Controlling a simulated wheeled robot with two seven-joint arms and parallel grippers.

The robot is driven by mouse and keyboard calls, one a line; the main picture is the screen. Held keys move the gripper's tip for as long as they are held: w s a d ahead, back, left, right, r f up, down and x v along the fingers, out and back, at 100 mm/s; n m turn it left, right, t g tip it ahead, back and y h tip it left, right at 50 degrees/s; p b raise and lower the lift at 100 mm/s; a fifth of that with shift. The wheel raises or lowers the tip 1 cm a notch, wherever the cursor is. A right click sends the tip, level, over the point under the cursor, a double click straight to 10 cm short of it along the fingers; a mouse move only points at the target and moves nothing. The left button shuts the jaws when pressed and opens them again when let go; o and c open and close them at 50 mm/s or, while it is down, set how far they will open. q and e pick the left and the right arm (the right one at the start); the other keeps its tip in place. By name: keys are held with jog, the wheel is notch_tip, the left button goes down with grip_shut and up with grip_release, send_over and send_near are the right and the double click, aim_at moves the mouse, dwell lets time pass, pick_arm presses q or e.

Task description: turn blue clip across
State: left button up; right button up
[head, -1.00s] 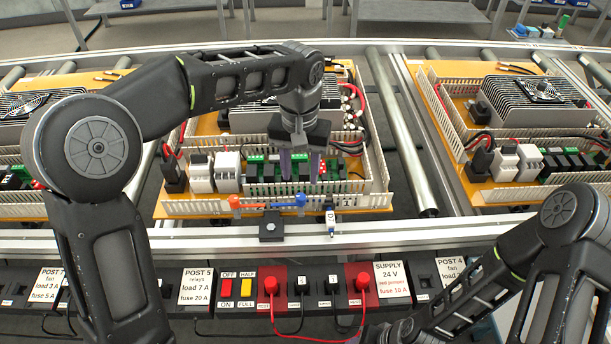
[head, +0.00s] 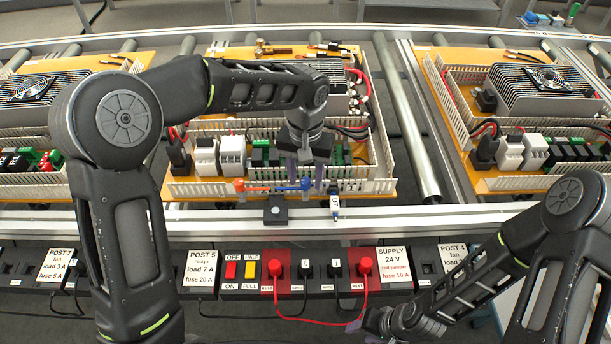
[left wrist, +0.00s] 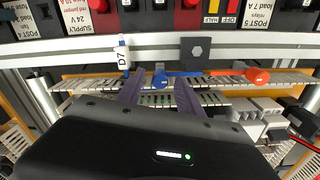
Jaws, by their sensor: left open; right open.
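The blue clip (head: 306,184) sits on the near wall of the middle wiring duct, with its arm lying along the wall to the left. An orange clip (head: 239,185) sits left of it, its arm pointing toward the blue one. My left gripper (head: 306,181) is open just above the blue clip. In the left wrist view, the open fingers (left wrist: 158,88) show on either side of the blue clip's round knob (left wrist: 159,79); contact cannot be told. The orange clip (left wrist: 257,75) is to the right there. My right gripper (head: 372,326) is open at the lower right, away from the duct.
A black block (head: 276,210) and a tag marked D7 (left wrist: 122,57) are close to the blue clip on the near rail side. Relays and terminals (head: 258,155) stand behind the duct wall. A supply panel (head: 395,270) with red plugs runs along the front.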

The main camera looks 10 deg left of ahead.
pick_arm(q)
jog(key=shift+f, duration=0.25)
grip_shut()
dwell(0.3)
dwell(0.9)
